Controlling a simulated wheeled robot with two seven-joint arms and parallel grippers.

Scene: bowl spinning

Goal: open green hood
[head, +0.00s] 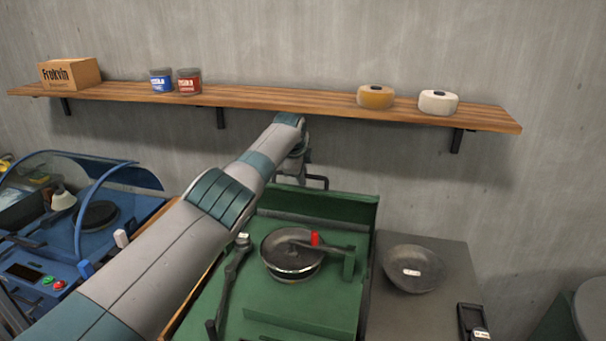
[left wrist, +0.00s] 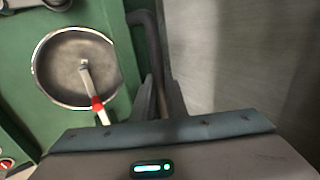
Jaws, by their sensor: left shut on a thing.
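The green machine (head: 305,315) stands in the middle of the head view, with its metal bowl (head: 284,265) and red-marked arm uncovered. The bowl also shows in the left wrist view (left wrist: 62,75). The green hood (head: 345,208) stands raised at the back of the machine. Its dark handle (head: 320,180) is at the hood's upper edge. My left gripper (head: 300,178) reaches over the machine to the hood and is shut on the handle. In the left wrist view, the fingers (left wrist: 160,100) are at the dark handle bar (left wrist: 147,40). My right gripper is in neither view.
A blue machine (head: 120,225) with a clear hood stands at the left. A dark bowl (head: 413,272) sits on the grey surface at the right, with a dark device (head: 472,320) in front. A wooden shelf (head: 280,98) with a box, tins and round items crosses the wall above.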

